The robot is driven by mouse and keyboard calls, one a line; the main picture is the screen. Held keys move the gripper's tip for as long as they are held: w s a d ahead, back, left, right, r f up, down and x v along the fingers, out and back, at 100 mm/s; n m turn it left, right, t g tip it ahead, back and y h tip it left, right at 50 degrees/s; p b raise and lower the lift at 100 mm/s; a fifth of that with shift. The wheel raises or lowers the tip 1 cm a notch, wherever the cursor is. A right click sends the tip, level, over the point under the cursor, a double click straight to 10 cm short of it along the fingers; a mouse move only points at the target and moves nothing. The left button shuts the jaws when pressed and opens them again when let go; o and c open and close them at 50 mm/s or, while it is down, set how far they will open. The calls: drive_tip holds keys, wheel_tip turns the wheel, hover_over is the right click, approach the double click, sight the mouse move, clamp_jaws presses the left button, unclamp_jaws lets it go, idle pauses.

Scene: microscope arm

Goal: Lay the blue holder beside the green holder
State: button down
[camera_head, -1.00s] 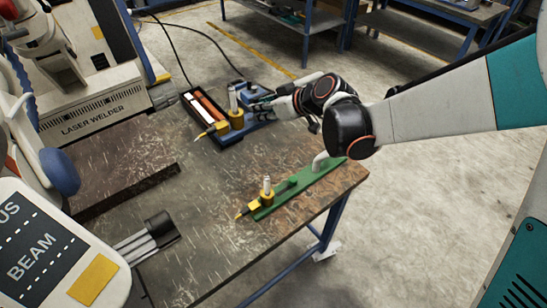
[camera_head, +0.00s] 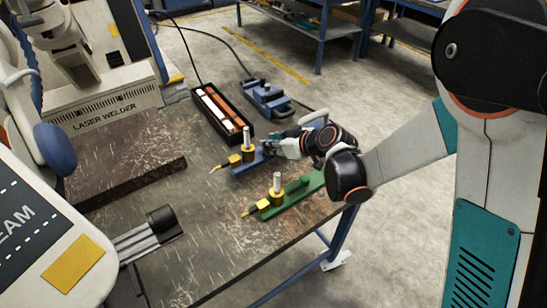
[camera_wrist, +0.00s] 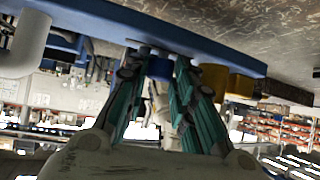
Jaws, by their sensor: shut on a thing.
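The blue holder (camera_head: 246,166) has a yellow block with a metal post and a yellow-tipped end at its left. My gripper (camera_head: 270,148) is shut on it from the right, hiding its middle. In the wrist view the blue holder (camera_wrist: 190,38) spans the top, between my teal fingers (camera_wrist: 160,70). The green holder (camera_head: 297,193) lies on the table just in front, with a similar yellow block and post. The two holders are roughly parallel with a small gap. I cannot tell whether the blue one touches the table.
A black tray (camera_head: 207,116) with orange and white bars lies behind the blue holder. A blue clamp-like device (camera_head: 266,100) stands to the tray's right. The laser welder (camera_head: 105,110) is at the left. Free worn tabletop (camera_head: 190,215) lies left of the holders; the table's edge is at right.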

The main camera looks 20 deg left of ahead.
drive_tip(key=shift+f+b, duration=0.9)
drive_tip(key=shift+f, duration=1.35)
drive_tip(key=c, duration=1.3)
unclamp_jaws()
drive_tip(key=shift+c, duration=0.2)
drive_tip(key=shift+s+d+r, duration=0.1)
drive_tip(key=shift+r, duration=0.05)
drive_tip(key=s+d+r+m+h+p, duration=0.1)
drive_tip(key=s+d+r+m, duration=0.15)
drive_tip(key=d+r, duration=0.35)
drive_tip(key=s+d+r+m+t+h+p, duration=0.1)
drive_tip(key=s+d+r+h+p, duration=0.1)
drive_tip(key=s+d+r, duration=0.45)
drive_tip(key=s+d+r+m+h+p, duration=0.15)
drive_tip(key=d+r, duration=0.25)
drive_tip(key=d, duration=0.5)
drive_tip(key=s+d+r+m+h, duration=0.2)
drive_tip(key=s+d+m, duration=0.1)
drive_tip(key=s+d, duration=0.3)
drive_tip(key=s+d+r+m+h, duration=0.2)
drive_tip(key=s+d, duration=0.4)
drive_tip(key=d, duration=0.3)
drive_tip(key=shift+s+r+m+t+h+b, duration=0.35)
drive_tip(key=shift+m+h, duration=0.3)
drive_tip(key=shift+m, duration=0.45)
drive_tip(key=shift+f, duration=0.1)
